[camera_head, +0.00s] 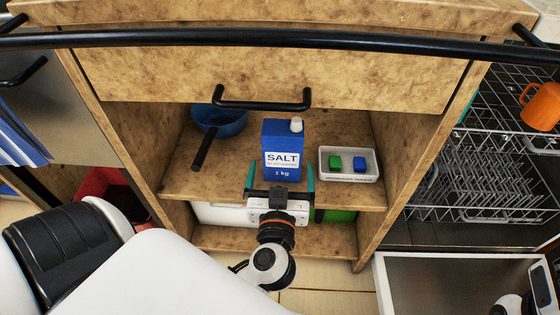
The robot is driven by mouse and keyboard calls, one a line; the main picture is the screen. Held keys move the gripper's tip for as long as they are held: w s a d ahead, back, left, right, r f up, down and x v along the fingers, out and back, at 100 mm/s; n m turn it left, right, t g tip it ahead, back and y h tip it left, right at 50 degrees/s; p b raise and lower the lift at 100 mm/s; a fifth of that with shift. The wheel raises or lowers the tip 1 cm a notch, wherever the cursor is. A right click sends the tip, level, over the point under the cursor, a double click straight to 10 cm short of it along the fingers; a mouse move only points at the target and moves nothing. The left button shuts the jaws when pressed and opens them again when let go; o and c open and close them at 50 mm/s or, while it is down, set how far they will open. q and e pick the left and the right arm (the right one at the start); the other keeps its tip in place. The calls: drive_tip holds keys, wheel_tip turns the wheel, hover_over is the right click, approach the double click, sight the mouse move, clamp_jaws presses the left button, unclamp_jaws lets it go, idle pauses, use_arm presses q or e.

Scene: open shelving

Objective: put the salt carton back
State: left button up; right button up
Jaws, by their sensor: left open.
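The blue salt carton (284,138), with a white spout on top and a white label, stands upright on the upper shelf board (235,181) of the open wooden unit. My left gripper (280,179) is in front of the carton's lower part, with its two teal fingers spread to either side. The fingers look apart from the carton's sides; I cannot tell how far they reach around it. Part of my right arm (515,303) shows at the bottom right corner, but its gripper is not in view.
A blue pan (220,121) sits left of the carton. A white tray (349,178) with a green and a blue block sits right. A closed drawer (270,75) and a dark bar (280,41) are above. An open dishwasher rack (480,170) with an orange mug (541,106) is at right.

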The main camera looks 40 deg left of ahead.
use_arm(q)
drive_tip(key=shift+v, duration=2.05)
